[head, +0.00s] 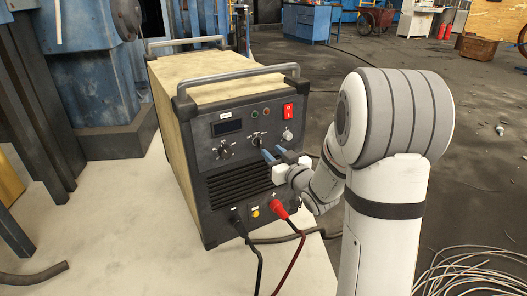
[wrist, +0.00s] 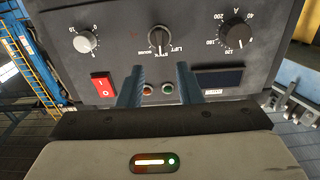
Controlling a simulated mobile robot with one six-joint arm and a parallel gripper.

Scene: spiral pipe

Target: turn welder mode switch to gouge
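The welder (head: 225,130) stands with its dark front panel facing me. Its mode switch is a small black knob (wrist: 159,38) at upper middle in the wrist view, where the panel appears upside down. Small labels sit around it, LIFT among them; I cannot clearly tell which one it points to. In the head view the mode switch (head: 255,140) is on the panel's upper half. My gripper (wrist: 157,68) is open and empty. Its two blue fingers are spread apart, with the knob ahead of the gap between them. In the head view my gripper (head: 271,153) is just right of and below the switch.
A numbered dial (wrist: 238,34) and a light knob (wrist: 86,42) flank the switch. A red power switch (wrist: 103,85) and a display (wrist: 219,79) are close to the fingers. Cables with a red plug (head: 279,209) hang below. A pale tabletop (head: 130,215) supports the welder.

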